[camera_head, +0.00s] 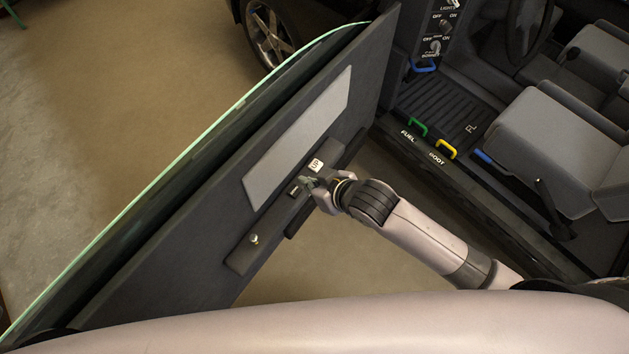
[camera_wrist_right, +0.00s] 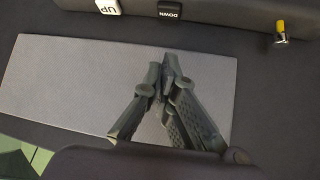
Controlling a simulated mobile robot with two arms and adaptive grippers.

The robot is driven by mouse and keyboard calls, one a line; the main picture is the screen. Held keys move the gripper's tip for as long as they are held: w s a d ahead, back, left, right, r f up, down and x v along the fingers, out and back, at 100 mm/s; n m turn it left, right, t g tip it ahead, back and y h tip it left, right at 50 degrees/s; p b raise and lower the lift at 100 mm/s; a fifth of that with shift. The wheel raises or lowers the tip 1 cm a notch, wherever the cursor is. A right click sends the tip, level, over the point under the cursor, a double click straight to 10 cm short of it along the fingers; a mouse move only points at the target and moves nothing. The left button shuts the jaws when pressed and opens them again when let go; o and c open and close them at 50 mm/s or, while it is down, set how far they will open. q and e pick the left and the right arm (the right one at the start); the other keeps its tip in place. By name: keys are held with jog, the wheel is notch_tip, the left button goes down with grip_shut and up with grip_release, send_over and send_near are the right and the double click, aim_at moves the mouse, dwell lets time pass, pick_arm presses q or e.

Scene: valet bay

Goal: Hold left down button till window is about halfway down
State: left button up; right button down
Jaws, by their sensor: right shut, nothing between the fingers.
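The open car door carries an armrest panel (camera_head: 239,258) with a white UP button (camera_head: 315,165) and a dark DOWN button (camera_head: 294,190). Both also show at the top of the right wrist view, UP (camera_wrist_right: 106,6) left of DOWN (camera_wrist_right: 170,10). The window glass (camera_head: 215,133), with a green edge, stands above the door's top along its outer side. My right gripper (camera_head: 305,181) is shut and empty, its tips close to the two buttons. In the right wrist view its fingers (camera_wrist_right: 168,68) appear over the grey door pad, apart from DOWN; I cannot judge the depth. My left gripper is out of view.
A metal knob (camera_head: 254,239) sits on the armrest beyond DOWN. The grey pad (camera_head: 297,138) lies along the door. To the right are the sill with green (camera_head: 418,127) and yellow (camera_head: 446,148) handles, and a seat (camera_head: 550,140). Open floor lies left of the door.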

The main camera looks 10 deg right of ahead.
jog(key=shift+v, duration=0.95)
jog(key=s+d+f+m+g+h, duration=0.1)
jog(key=s+d+f, duration=0.1)
jog(key=d+f, duration=0.5)
jog(key=s+d+f+m+h, duration=0.1)
jog(key=s+d+f+h, duration=0.1)
jog(key=f, duration=0.9)
jog(key=s+d+f+m+g+h, duration=0.1)
jog(key=s+d+f, duration=0.1)
jog(key=d+f, duration=0.5)
jog(key=s+d+f+g, duration=0.1)
jog(key=s+f, duration=0.4)
jog(key=s, duration=0.4)
jog(key=s+d+f+m+g+h, duration=0.1)
jog(key=s+f+g, duration=0.1)
jog(key=s+f, duration=0.4)
jog(key=s+d+f+g, duration=0.1)
jog(key=s+f, duration=0.5)
jog(key=s, duration=0.8)
jog(key=shift+m, duration=0.4)
jog(key=c, duration=2.4)
grip_release()
jog(key=shift+d, duration=0.2)
